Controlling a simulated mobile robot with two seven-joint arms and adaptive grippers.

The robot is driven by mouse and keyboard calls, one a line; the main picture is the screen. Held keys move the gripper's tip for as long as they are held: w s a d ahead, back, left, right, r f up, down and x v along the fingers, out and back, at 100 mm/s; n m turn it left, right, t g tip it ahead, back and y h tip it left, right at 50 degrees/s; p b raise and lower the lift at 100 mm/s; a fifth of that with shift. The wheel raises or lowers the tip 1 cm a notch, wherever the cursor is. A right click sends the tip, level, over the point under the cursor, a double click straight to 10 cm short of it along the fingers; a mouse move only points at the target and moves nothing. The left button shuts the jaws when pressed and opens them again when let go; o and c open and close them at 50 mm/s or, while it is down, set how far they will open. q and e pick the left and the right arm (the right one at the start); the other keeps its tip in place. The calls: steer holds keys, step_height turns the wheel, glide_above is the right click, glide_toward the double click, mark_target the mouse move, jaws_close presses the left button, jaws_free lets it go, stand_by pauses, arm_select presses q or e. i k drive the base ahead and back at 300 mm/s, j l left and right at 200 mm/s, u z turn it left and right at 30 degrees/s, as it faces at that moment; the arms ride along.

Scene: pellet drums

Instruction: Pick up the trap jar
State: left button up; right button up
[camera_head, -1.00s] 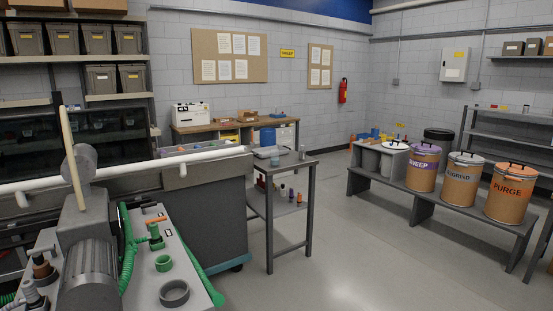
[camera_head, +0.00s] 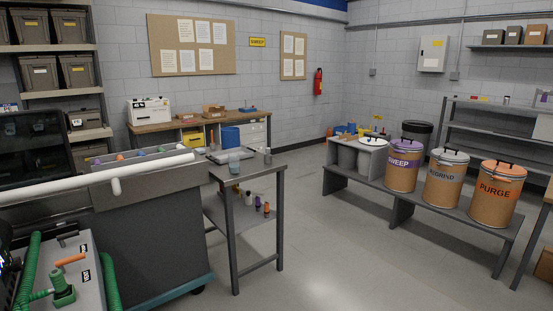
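No object is clearly marked as the trap jar. I cannot tell whether either is the trap jar. Neither of my grippers is in view.
A long white pipe (camera_head: 110,179) crosses the left side above a dark grey bin (camera_head: 120,245). Labelled drums, SWEEP (camera_head: 403,172), REGRIND (camera_head: 445,185) and PURGE (camera_head: 494,205), stand on a low bench (camera_head: 410,198) at right. Floor between stand and bench is clear.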

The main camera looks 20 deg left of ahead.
mark_target(234, 164)
steer(key=i+u, duration=0.2)
steer(key=i, duration=0.25)
steer(key=i+l+u, duration=0.2)
steer(key=i, duration=0.3)
steer(key=i+l+u, duration=0.15)
steer(key=i, duration=0.3)
steer(key=i+j+z, duration=0.1)
steer(key=i+j, duration=0.8)
steer(key=i, duration=0.1)
